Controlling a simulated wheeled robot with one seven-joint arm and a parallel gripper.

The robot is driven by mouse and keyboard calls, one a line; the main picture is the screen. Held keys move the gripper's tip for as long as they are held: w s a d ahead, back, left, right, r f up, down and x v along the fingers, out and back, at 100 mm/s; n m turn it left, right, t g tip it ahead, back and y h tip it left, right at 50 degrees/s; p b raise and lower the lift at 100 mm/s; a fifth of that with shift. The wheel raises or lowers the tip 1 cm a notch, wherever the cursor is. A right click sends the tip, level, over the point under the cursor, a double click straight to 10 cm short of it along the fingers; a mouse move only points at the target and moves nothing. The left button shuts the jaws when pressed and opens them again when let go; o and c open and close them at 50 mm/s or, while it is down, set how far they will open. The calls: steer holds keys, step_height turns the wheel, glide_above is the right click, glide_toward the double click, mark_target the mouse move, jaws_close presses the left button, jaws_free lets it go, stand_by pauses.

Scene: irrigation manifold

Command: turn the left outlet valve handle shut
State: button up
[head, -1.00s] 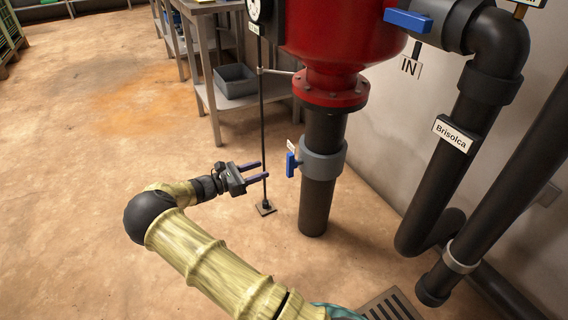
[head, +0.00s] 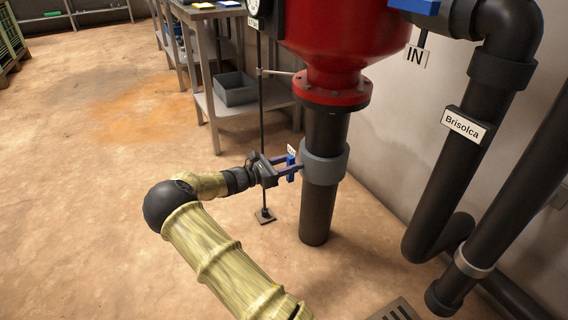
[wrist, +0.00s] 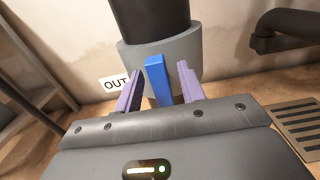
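The blue valve handle (head: 291,168) sits on a grey collar (head: 325,164) around the dark vertical pipe below the red tank. In the wrist view the handle (wrist: 158,80) stands upright between my two fingers, beside a white tag reading OUT (wrist: 115,84). My gripper (head: 293,168) is at the handle, with one finger on each side. In the wrist view my gripper (wrist: 160,88) is open, with a gap visible between the handle and each finger.
The red tank (head: 335,50) stands above. A thin dark rod (head: 262,130) on a small foot rises just behind my gripper. A metal table (head: 215,60) with a grey bin (head: 235,88) is behind. Another blue handle (head: 415,6) marked IN is upper right. The floor at left is clear.

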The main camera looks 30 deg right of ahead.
mark_target(300, 170)
jaws_close()
steer(key=shift+s+m+p, duration=0.1)
steer(key=shift+m+p, duration=0.3)
steer(key=shift+p, duration=0.25)
steer(key=m+p, duration=0.2)
steer(key=p, duration=0.1)
steer(key=shift+s+r, duration=0.15)
steer(key=shift+s, duration=0.15)
steer(key=m+p, duration=0.2)
steer(key=m, duration=0.2)
steer(key=s+f+m+p, duration=0.1)
steer(key=m+p, duration=0.2)
steer(key=m, duration=0.1)
steer(key=f+m+p, duration=0.1)
steer(key=m+p, duration=0.1)
steer(key=m, duration=0.2)
steer(key=shift+s+f+m, duration=0.1)
steer(key=shift+s+m, duration=0.2)
steer(key=shift+m, duration=0.1)
steer(key=shift+f+m, duration=0.2)
steer(key=shift+m, duration=1)
steer(key=shift+w, duration=0.1)
